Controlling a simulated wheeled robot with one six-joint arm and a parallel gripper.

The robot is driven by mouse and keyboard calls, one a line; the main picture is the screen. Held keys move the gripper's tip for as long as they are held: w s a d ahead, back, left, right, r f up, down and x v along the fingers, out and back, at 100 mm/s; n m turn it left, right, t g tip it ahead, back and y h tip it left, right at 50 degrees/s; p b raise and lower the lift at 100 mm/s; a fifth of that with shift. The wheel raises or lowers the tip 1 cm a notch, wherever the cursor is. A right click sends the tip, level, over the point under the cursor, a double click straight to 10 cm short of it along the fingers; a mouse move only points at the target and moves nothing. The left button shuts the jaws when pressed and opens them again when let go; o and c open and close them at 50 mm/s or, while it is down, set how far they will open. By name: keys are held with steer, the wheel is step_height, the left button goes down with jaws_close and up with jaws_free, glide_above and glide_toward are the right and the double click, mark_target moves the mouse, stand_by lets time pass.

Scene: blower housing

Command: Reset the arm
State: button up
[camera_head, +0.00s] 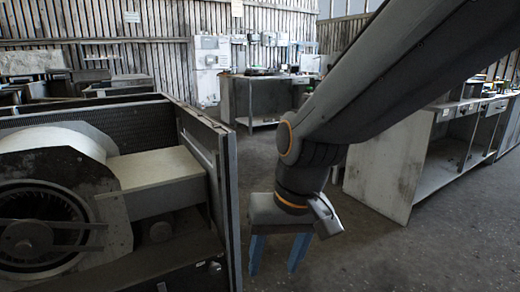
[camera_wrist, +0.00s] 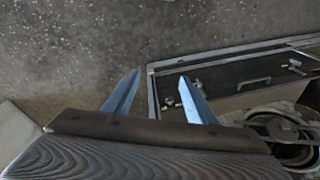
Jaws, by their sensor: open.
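My gripper (camera_head: 278,252) hangs from my arm, to the right of the blower housing (camera_head: 228,190), with its two blue fingers pointing down. The fingers are apart and nothing is between them. In the wrist view my gripper (camera_wrist: 160,88) shows the same two blue fingers spread over the grey floor and the housing's edge. The housing is an open metal box. It holds a round fan (camera_head: 38,235) with a pale drum and a light box-shaped duct (camera_head: 155,178). The right finger overlaps the housing's near corner in the wrist view; I cannot tell whether they touch.
A grey open-shelved workbench (camera_head: 390,180) stands at the right. Another bench (camera_head: 262,100) and a white cabinet (camera_head: 208,70) stand farther back. The speckled floor (camera_head: 370,255) between the housing and the right workbench is clear.

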steer(key=s+d+g+h, duration=0.1)
steer(key=s+d, duration=0.5)
steer(key=d, duration=0.2)
steer(key=d+r+m+h+p, duration=0.1)
steer(key=d+r+p, duration=0.7)
steer(key=p, duration=1)
step_height(320, 180, up, 2)
steer(key=shift+d+r+m+p, duration=0.2)
steer(key=shift+m+p, duration=0.2)
steer(key=shift+m, duration=0.3)
steer(key=shift+w+d, duration=0.1)
